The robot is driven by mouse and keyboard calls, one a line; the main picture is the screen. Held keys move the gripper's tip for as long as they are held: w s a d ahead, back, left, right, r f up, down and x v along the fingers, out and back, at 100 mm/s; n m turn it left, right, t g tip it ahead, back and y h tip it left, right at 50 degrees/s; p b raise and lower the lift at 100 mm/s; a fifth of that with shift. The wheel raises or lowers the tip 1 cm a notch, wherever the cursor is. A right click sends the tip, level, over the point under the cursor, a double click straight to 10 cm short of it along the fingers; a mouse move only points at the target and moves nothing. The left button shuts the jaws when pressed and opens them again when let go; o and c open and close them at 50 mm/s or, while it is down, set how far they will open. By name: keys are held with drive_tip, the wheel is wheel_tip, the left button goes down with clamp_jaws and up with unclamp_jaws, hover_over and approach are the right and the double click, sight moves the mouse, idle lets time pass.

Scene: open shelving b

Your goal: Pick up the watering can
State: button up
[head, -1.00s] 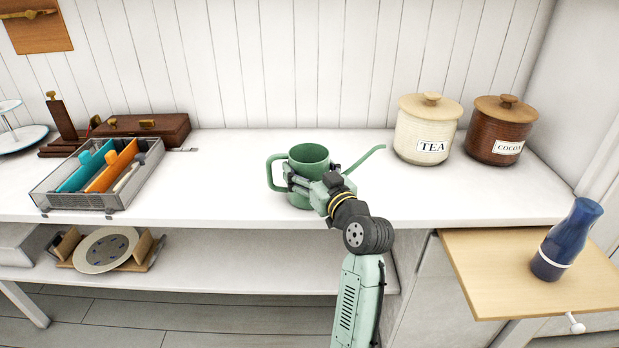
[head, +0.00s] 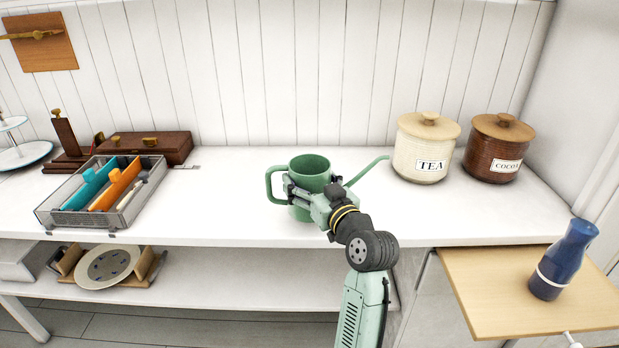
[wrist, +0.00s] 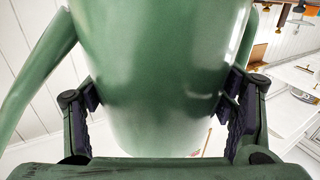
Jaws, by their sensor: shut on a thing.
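The green watering can (head: 309,171) is upright over the white counter, its handle at left and its thin spout reaching right. My gripper (head: 312,193) is shut around the can's body from the front right. In the wrist view, the can (wrist: 160,70) fills the middle, with a dark finger pad against each side. The can's base is partly hidden by my gripper in the head view. The can appears slightly raised off the counter, though the gap is hard to see.
Cream TEA jar (head: 424,150) and brown COCOA jar (head: 496,150) stand right of the spout. A grey tray (head: 130,207) of utensils and a dark wooden box (head: 150,147) are at left. A blue bottle (head: 564,262) stands on the wooden board (head: 480,285) at lower right.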

drive_tip(key=s+r+p, duration=0.1)
drive_tip(key=s+p, duration=0.4)
drive_tip(key=s, duration=0.8)
drive_tip(key=shift+s+d+r, duration=0.25)
drive_tip(key=shift+s+r, duration=0.05)
drive_tip(key=shift+r, duration=0.05)
